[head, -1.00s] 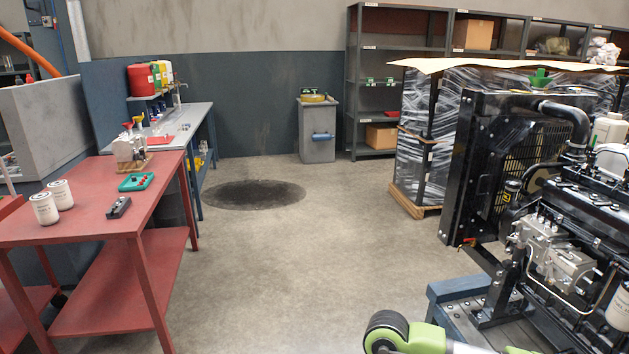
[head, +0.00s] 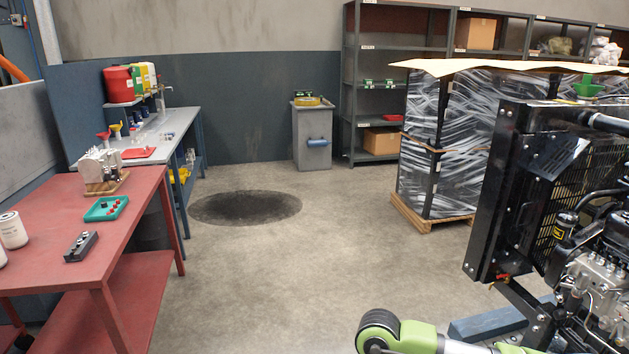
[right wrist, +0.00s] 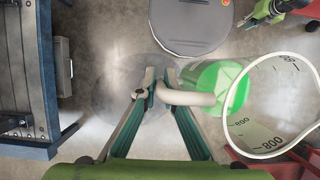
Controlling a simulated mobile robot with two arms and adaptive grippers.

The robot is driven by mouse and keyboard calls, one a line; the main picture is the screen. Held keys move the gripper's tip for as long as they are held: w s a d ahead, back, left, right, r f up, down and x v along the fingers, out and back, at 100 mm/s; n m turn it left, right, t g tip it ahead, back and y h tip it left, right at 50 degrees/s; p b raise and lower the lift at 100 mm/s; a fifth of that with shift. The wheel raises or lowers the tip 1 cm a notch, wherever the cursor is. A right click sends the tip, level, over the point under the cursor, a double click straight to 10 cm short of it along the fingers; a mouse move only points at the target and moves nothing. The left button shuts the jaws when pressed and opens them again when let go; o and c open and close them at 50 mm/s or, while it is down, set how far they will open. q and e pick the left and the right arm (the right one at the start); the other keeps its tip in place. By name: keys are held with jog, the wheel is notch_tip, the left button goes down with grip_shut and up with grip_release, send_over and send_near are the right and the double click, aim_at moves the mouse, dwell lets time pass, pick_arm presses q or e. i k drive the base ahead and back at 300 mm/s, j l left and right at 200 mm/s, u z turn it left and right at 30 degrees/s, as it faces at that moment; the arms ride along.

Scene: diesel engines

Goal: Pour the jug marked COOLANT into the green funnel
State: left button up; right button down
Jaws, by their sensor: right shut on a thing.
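The green funnel (head: 587,87) sits upright on top of the black radiator (head: 530,190) at the right of the head view. In the right wrist view my right gripper (right wrist: 158,88) is shut on the pale handle of a jug (right wrist: 270,112). The jug has a wide white rim, 800 scale marks and bright green liquid inside. No COOLANT word can be read on it. A green and dark part at the top right of that view looks like my left gripper (right wrist: 250,20); its jaws are too small to judge. Neither gripper shows in the head view.
A red table (head: 130,200) stands at left with white filters, a teal tray (head: 106,209) and a black block. The engine (head: 600,270) stands at right, with a wrapped pallet (head: 450,140) behind the radiator. The middle floor is clear.

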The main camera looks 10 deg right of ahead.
aim_at(584, 89)
jog(key=i, duration=0.95)
jog(key=i+z, duration=0.3)
jog(key=i, duration=0.2)
jog(key=i+j+z, duration=0.15)
jog(key=i+z, duration=0.55)
jog(key=i+j+z, duration=0.2)
jog(key=z, duration=0.15)
jog(key=i+j+z, duration=0.35)
jog(key=k+l, duration=0.05)
jog(key=l, duration=0.05)
